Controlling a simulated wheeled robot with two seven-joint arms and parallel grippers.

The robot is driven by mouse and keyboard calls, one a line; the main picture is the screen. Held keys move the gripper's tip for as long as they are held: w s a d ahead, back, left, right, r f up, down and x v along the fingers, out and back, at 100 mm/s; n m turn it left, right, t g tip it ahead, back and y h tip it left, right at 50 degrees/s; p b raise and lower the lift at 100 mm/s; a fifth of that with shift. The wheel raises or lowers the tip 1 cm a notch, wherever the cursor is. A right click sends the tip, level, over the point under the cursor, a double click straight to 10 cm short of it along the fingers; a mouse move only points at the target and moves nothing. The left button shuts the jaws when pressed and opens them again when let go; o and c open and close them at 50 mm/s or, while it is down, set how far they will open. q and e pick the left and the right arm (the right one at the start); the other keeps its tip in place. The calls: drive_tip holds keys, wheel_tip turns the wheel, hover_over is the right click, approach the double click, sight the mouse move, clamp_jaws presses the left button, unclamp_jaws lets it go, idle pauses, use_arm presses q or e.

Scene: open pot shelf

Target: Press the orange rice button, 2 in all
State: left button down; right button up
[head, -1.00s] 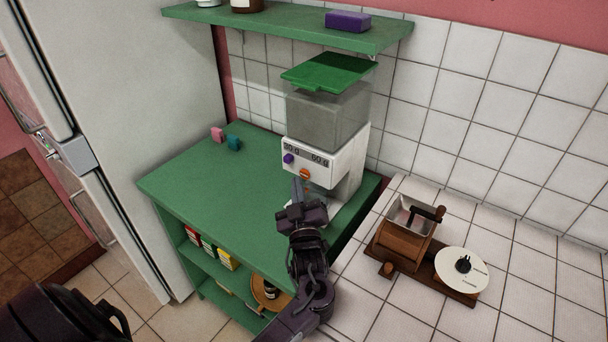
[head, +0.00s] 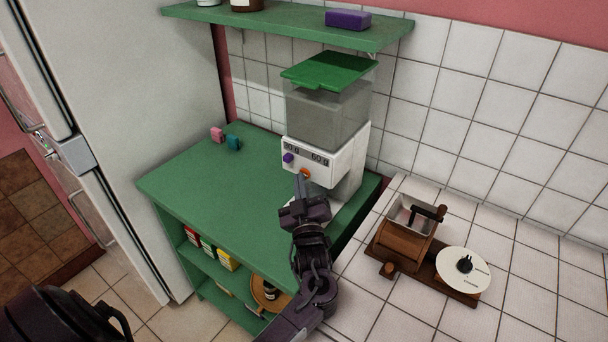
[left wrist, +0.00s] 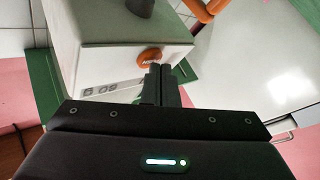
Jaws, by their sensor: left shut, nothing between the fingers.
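The rice dispenser (head: 349,164) is white with a clear bin and a green lid, and stands on the green shelf top. Its front carries an orange button (head: 305,173) below the "60 g" label and a purple button (head: 288,158) below the other label. In the left wrist view the orange button (left wrist: 150,57) has dark lettering on it. My left gripper (head: 299,177) is shut and empty, its fingertips at the orange button. In the left wrist view the fingertips (left wrist: 160,68) overlap the button's edge; I cannot tell whether they touch it. My right gripper is out of view.
A wooden grinder (head: 405,243) and a round white dial (head: 463,274) stand on the tiled counter at right. A green wall shelf (head: 290,30) hangs above.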

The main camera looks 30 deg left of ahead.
use_arm(q)
drive_tip(key=shift+w, duration=0.2)
idle(0.5)
drive_tip(key=shift+s, duration=0.8)
drive_tip(key=shift+p, duration=0.35)
drive_tip(key=s, duration=0.1)
drive_tip(key=s+p, duration=0.1)
drive_tip(key=s, duration=0.1)
drive_tip(key=s+p, duration=0.1)
drive_tip(key=s, duration=0.1)
drive_tip(key=shift+a, duration=0.25)
